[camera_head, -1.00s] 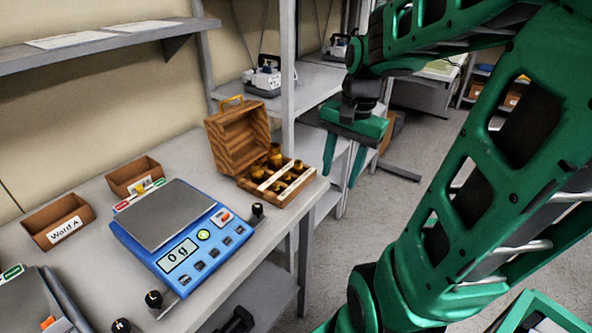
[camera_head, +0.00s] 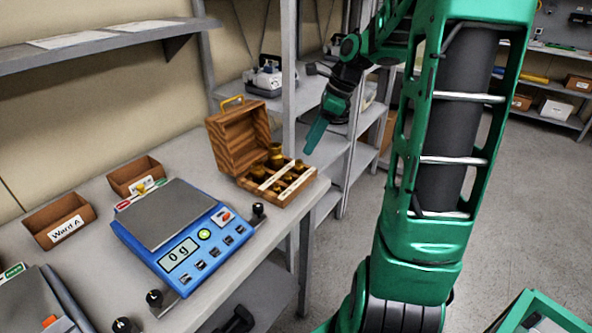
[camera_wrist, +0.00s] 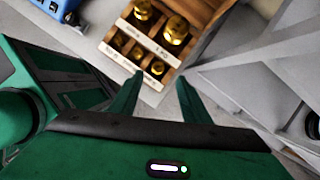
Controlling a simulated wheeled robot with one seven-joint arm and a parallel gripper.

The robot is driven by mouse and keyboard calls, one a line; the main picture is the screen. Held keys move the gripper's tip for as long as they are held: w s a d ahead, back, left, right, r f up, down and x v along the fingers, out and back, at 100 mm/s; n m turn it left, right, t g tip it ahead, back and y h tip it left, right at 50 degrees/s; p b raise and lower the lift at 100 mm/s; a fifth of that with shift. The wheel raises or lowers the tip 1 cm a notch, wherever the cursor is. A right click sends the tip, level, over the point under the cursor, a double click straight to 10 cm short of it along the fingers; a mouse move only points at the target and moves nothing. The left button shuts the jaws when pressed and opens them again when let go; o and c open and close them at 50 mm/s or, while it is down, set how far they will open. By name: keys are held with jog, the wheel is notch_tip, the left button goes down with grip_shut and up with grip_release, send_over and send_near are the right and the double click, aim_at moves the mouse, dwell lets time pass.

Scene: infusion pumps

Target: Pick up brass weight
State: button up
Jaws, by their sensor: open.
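Several brass weights stand in the slots of an open wooden box (camera_head: 243,183) at the right end of the bench. The larger weights, such as one brass weight (camera_head: 275,152), stand in the back row, and smaller ones, such as another brass weight (camera_head: 299,166), in the front row. In the wrist view, a small brass weight (camera_wrist: 157,67) and a large brass weight (camera_wrist: 176,30) show beyond my fingertips. My gripper (camera_head: 314,136) is just right of the box and slightly above it. In the wrist view my gripper (camera_wrist: 160,78) is open, with nothing between its fingers.
A blue scale (camera_head: 185,240) reading 0 g stands left of the box. Two brown bins, one labelled Ward A (camera_head: 58,218), stand behind it. A grey shelf post (camera_head: 290,75) rises behind the box, and a shelf (camera_head: 100,45) overhangs the bench.

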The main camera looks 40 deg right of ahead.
aim_at(300, 161)
jog(key=shift+x, duration=3.9)
jog(key=shift+s, duration=0.15)
jog(key=shift+c, duration=0.6)
grip_shut()
